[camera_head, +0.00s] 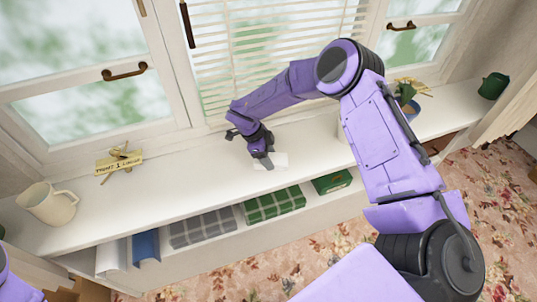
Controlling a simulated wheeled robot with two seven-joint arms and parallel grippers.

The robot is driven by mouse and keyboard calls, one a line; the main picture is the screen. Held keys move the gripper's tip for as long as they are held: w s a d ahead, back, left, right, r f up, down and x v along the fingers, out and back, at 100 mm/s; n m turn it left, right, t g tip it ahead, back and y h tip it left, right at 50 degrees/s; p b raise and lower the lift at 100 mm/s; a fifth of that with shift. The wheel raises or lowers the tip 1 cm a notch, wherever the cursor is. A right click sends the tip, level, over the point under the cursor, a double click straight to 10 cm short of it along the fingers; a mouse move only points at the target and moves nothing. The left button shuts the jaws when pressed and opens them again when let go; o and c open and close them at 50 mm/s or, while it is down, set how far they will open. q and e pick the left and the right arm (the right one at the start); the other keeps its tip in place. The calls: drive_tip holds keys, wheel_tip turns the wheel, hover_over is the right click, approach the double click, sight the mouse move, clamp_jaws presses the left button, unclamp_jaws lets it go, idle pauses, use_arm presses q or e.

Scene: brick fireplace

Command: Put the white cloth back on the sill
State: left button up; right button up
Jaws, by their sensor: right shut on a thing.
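The white cloth (277,161) is a small pale patch at the front of the white sill (200,165), near the middle of the head view. My right gripper (263,161) reaches down over it and is shut on it. The gripper hides part of the cloth. I cannot tell whether the cloth touches the sill or hangs just above it. Only a piece of my left arm shows at the lower left edge; its gripper is out of view.
A cream pitcher (47,204) and a small wooden sign (119,161) stand left on the sill. A potted plant (407,98) and a green cup (493,86) stand right. Folded grey (203,228) and green checked cloths (274,204) lie on the shelf below. Window handles (124,71) project behind.

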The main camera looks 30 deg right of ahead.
drive_tip(key=o, duration=1)
drive_tip(key=shift+r, duration=0.1)
drive_tip(key=b+v, duration=0.2)
drive_tip(key=v, duration=1)
drive_tip(key=shift+a, duration=0.1)
